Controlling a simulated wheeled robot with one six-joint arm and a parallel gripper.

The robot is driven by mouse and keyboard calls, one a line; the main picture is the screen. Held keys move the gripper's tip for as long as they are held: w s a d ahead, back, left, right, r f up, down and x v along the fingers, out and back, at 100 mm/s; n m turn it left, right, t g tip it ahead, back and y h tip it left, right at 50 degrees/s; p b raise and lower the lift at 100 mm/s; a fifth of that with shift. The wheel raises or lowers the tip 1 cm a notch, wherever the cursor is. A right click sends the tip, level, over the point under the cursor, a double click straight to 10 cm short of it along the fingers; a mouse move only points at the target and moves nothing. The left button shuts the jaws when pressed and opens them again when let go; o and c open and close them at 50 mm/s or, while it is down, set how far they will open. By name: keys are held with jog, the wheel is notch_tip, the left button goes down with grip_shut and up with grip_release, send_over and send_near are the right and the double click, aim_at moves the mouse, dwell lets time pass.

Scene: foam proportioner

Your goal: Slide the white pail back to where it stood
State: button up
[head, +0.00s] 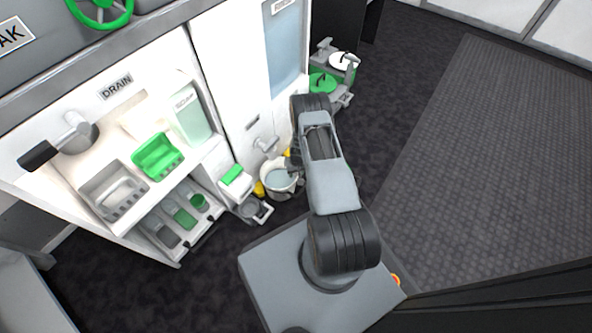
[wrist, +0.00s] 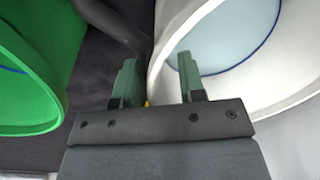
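The white pail (head: 280,178) stands on the dark floor in front of the white cabinet, with a pale blue-grey inside. In the wrist view the white pail (wrist: 285,108) fills the right side, its near rim curving up between the fingers. My gripper (wrist: 157,78) is open, with the right finger over the pail's inside and the left finger outside the rim. I cannot tell whether either finger touches the wall. In the head view my gripper is mostly hidden behind my arm, at the pail's upper right.
A green round container (wrist: 35,75) is close on the left in the wrist view. A grey step-like fitting (head: 256,211) sits left of the pail. Open floor lies right.

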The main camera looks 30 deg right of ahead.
jog(key=shift+f, duration=0.2)
grip_shut()
dwell(0.4)
dwell(1.1)
